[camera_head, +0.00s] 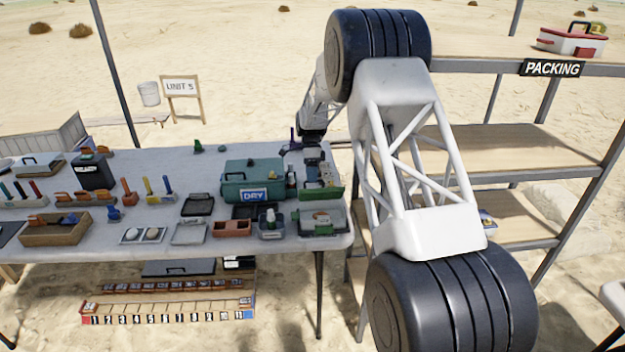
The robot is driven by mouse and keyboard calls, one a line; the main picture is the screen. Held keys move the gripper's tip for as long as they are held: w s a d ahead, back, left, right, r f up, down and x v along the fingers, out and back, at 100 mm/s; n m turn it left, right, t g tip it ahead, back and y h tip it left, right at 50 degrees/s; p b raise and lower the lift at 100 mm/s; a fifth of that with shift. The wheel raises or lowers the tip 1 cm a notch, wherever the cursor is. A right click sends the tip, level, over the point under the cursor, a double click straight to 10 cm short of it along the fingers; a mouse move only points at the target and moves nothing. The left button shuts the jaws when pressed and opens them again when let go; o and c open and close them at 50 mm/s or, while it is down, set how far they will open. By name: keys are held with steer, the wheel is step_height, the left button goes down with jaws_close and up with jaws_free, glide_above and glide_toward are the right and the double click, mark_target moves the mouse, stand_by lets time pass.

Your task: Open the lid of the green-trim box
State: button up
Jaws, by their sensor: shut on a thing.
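The green-trim box (337,222) sits near the right front corner of the table, a shallow grey box with an orange-and-white item inside. Its lid (322,193), with a green edge, stands raised at the back of the box. My gripper (312,165) points down just behind and above the box, at the lid. It appears shut on the lid. The fingertips are small, and the exact contact is hard to make out.
A green DRY case (252,183) stands left of the gripper, with a dark bottle (291,178) beside it. Small trays (231,228) crowd the table's front. Shelves marked PACKING (552,68) stand at the right. The table's back edge has some bare room.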

steer(key=shift+w+f, duration=0.15)
steer(key=shift+w, duration=0.2)
steer(key=o, duration=0.6)
steer(key=shift+w+r, duration=0.1)
steer(key=shift+r, duration=0.1)
steer(key=shift+v, duration=3.75)
